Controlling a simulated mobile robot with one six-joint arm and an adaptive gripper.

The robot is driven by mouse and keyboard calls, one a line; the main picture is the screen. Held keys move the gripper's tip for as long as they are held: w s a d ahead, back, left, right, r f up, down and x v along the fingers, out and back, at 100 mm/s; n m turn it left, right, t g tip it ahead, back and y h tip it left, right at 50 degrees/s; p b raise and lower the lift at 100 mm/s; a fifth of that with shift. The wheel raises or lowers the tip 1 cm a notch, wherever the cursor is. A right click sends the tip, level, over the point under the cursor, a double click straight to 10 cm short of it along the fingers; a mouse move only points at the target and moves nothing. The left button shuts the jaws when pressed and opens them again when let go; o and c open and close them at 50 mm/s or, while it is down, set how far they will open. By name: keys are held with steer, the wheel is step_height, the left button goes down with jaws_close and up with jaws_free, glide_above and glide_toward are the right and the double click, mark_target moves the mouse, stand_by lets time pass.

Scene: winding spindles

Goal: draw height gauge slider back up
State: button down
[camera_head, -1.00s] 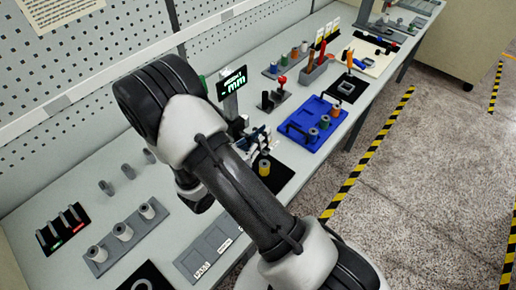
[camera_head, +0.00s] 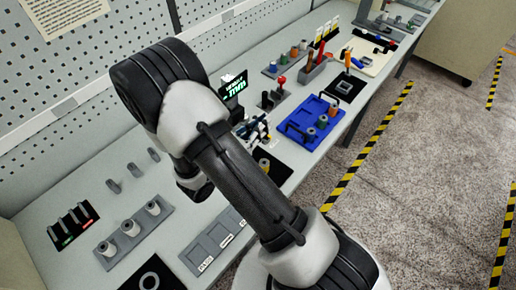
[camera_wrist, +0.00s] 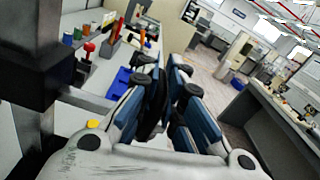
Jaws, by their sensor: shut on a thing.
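The height gauge shows in the head view as a dark display with green digits (camera_head: 235,88) above the bench, its lower part mostly hidden by my arm. In the wrist view a thick dark upright post (camera_wrist: 38,50), which looks like the gauge column, stands close at the left. My gripper (camera_wrist: 165,95) has its blue-padded fingers closed on a narrow dark piece (camera_wrist: 152,108), which appears to be the slider's grip. In the head view my gripper (camera_head: 256,132) shows only in part beside the gauge. The slider's height on the column cannot be read.
A blue tray (camera_head: 318,105) with spools and a red-knobbed stand (camera_head: 281,82) are beyond. A grey spool rack (camera_head: 133,228) is at the left. The floor to the right is clear.

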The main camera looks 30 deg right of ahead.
steer(key=shift+r+p, duration=1.1)
steer(key=shift+r, duration=0.55)
steer(key=c, duration=1.8)
jaws_free()
steer(key=shift+a, duration=0.1)
steer(key=shift+o, duration=0.7)
steer(key=shift+s+a, duration=0.15)
steer(key=shift+a, duration=0.35)
steer(key=v, duration=0.5)
steer(key=shift+s+a, duration=0.2)
steer(key=shift+a, duration=0.15)
steer(key=shift+a+f, duration=0.1)
